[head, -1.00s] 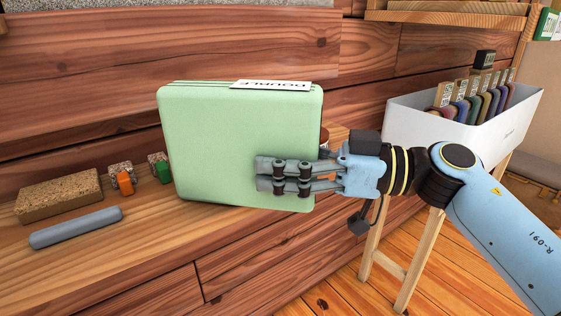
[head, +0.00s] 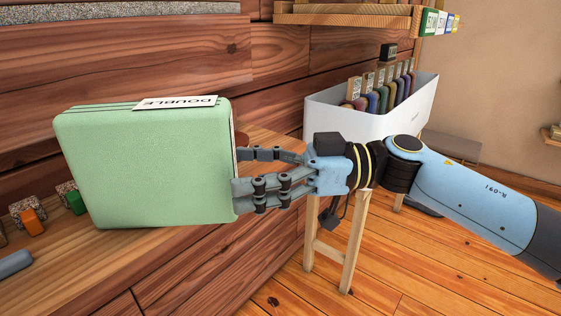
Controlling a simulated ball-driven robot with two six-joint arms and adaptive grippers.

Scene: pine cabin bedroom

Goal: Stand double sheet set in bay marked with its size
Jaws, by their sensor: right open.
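The double sheet set (head: 150,165) is a pale green folded bundle with a white label (head: 176,102) reading DOUBLE on its top edge. It stands upright on the wooden ledge at the left of the head view. My right gripper (head: 268,172) is open at the right side of the set, its fingers pointing left. The fingertips are close to the set's right edge; I cannot tell whether they touch it. My left gripper is not in view. No bay marked with a size can be made out for certain.
A white bin (head: 372,118) with several coloured, tagged items stands on wooden legs behind my right arm. A wooden shelf (head: 345,18) with coloured labels (head: 440,22) at its end is at upper right. Small orange (head: 30,220) and green (head: 75,200) clips lie left of the set.

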